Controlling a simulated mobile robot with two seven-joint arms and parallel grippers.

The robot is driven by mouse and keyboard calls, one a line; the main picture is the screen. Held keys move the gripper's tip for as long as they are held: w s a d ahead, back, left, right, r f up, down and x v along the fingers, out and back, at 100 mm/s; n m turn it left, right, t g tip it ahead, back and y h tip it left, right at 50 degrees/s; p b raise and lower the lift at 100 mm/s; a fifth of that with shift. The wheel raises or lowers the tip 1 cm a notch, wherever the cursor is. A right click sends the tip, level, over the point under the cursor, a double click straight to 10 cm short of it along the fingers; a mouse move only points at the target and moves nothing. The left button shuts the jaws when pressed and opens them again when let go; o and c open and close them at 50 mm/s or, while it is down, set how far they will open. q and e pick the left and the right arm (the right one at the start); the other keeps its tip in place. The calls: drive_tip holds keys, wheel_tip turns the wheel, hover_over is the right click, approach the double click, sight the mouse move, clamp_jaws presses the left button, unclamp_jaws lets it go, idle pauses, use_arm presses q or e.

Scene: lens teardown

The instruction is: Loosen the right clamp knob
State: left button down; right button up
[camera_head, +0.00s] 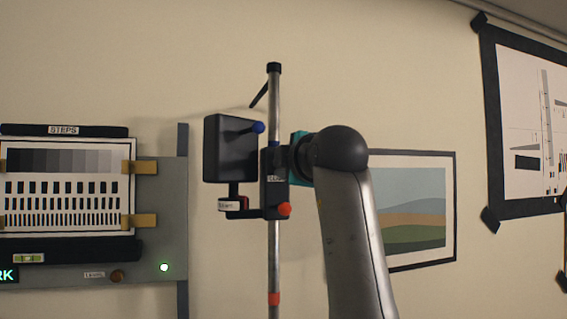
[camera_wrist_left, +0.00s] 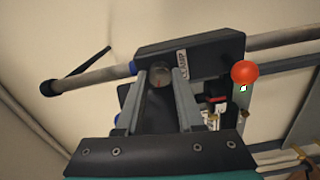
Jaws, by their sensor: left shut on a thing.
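The clamp, a black block (camera_head: 275,180) with a small label, sits around an upright metal pole (camera_head: 275,245). It also shows in the left wrist view (camera_wrist_left: 215,56). My left gripper (camera_head: 291,160), with a teal base, reaches it from the right. In the left wrist view its fingers (camera_wrist_left: 160,82) are shut on a round greyish knob (camera_wrist_left: 160,74) against the block's face. The head view hides this knob behind the gripper. A red-orange knob (camera_head: 284,209) is below the gripper, and also shows in the left wrist view (camera_wrist_left: 244,72). My right gripper is out of view.
A black box (camera_head: 231,148) is mounted left of the pole, with a blue knob (camera_head: 257,127) beside it. A test chart panel (camera_head: 60,190) with a green light stands at the left. A framed landscape (camera_head: 410,212) hangs behind my arm, and another chart (camera_head: 525,130) hangs at the right.

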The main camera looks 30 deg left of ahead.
use_arm(q)
drive_tip(key=shift+n+p, duration=0.3)
drive_tip(key=shift+n, duration=1.9)
drive_tip(key=c, duration=0.5)
unclamp_jaws()
drive_tip(key=shift+s, duration=0.1)
drive_tip(key=shift+b+v, duration=2.6)
drive_tip(key=shift+v, duration=5)
